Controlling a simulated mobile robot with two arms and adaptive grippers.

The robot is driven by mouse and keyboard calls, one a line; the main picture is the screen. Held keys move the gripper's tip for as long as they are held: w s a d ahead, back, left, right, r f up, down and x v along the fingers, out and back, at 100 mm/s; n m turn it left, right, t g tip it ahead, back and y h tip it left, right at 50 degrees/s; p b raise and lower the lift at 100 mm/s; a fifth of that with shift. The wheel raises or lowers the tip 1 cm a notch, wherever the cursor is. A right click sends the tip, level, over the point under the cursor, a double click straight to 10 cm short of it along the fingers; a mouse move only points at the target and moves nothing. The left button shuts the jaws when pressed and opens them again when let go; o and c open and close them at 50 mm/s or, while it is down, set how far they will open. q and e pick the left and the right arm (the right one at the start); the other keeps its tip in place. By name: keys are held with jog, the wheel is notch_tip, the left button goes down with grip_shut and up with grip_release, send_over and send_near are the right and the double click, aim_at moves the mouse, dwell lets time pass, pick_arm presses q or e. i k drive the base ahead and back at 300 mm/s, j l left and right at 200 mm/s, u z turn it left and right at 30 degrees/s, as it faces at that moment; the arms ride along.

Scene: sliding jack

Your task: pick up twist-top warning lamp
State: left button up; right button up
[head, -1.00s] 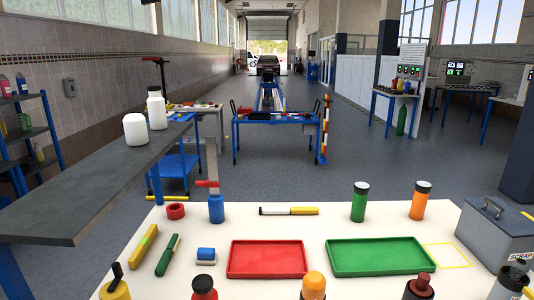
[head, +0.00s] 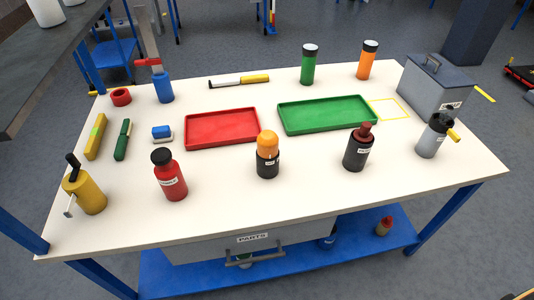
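The twist-top warning lamp (head: 267,164) appears to be the short black cylinder with an orange domed top and a small white label. It stands upright near the middle of the white worktable (head: 320,205), in front of the gap between the red tray (head: 222,128) and the green tray (head: 327,114). Nothing covers it. Neither of my grippers is in view.
A red bottle (head: 170,176) stands left of the lamp, a dark bottle with a red top (head: 357,150) right of it. A yellow can (head: 85,192) and a grey can (head: 433,136) stand farther out. A grey box (head: 436,86) is at right. The table's front strip is clear.

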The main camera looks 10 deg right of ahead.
aim_at(266, 169)
jog(key=k+l+u, duration=0.15)
jog(key=l+u, duration=0.15)
jog(key=l, duration=0.2)
jog(key=k+l+u, duration=0.25)
jog(key=l, duration=0.25)
jog(key=k+l+u, duration=0.3)
jog(key=l, duration=0.15)
jog(key=k+l+u, duration=0.25)
jog(key=l, duration=0.15)
